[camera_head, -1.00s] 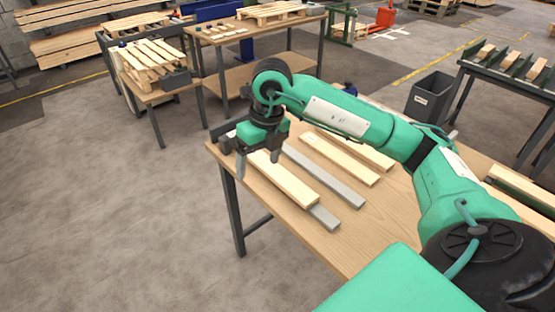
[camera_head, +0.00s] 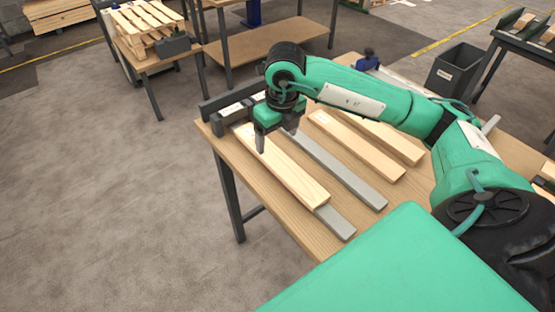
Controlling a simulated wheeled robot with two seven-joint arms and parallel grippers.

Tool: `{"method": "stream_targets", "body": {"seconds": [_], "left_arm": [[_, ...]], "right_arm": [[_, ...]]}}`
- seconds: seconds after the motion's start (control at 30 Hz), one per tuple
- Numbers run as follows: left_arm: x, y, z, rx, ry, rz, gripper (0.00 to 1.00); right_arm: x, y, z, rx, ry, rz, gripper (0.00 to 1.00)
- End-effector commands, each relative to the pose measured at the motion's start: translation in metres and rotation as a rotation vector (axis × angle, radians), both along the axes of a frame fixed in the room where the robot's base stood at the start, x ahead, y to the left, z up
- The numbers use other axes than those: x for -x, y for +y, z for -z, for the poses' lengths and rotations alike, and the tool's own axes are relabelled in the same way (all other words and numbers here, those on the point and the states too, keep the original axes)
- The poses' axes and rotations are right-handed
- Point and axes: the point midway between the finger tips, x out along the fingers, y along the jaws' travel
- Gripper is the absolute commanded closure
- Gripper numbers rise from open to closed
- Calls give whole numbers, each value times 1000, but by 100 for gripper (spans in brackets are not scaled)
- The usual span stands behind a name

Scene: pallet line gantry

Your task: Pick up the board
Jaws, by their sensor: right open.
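Several pale wooden boards lie on the wooden-topped table. The nearest board (camera_head: 290,178) rests at the left, with a grey strip (camera_head: 336,222) showing from under its near end. Two more boards (camera_head: 348,145) (camera_head: 392,143) lie farther right, past a second grey strip (camera_head: 345,172). My right gripper (camera_head: 277,141) points down at the far part of the nearest board. It is open and empty, with one finger in front of the board and the other toward its far side. Whether the fingers touch the board cannot be told. My left gripper is out of view.
The table (camera_head: 285,218) has a dark raised stop along its far left edge. A dark bin (camera_head: 453,72) stands on the floor behind, near a rack at the right. A pallet stack (camera_head: 147,32) stands at upper left. Floor at left is clear.

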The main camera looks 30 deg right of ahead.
Motion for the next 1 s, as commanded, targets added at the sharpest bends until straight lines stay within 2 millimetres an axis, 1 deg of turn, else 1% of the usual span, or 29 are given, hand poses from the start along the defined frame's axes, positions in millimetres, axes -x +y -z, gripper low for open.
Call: {"method": "stream_targets", "body": {"seconds": [0.03, 0.13, 0.37, 0.53, 0.63, 0.77, 0.97, 1.0], "left_arm": [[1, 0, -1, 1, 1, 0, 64], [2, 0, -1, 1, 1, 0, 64], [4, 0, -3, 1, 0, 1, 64], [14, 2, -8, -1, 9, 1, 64], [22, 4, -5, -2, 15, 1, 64], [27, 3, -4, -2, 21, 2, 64], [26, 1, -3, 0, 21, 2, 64], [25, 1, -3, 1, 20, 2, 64]], "right_arm": [[0, 0, 10, 0, 3, 1, 20], [-2, 0, 23, 0, 2, 0, 20], [-4, -2, 38, 0, 2, 1, 20], [-4, -7, 62, 1, 4, 0, 20], [-6, -6, 75, -1, 2, 1, 20], [-7, -6, 84, 0, -1, -1, 20], [-8, -6, 84, 0, -1, -1, 20], [-8, -6, 84, 0, -1, -1, 28]]}}
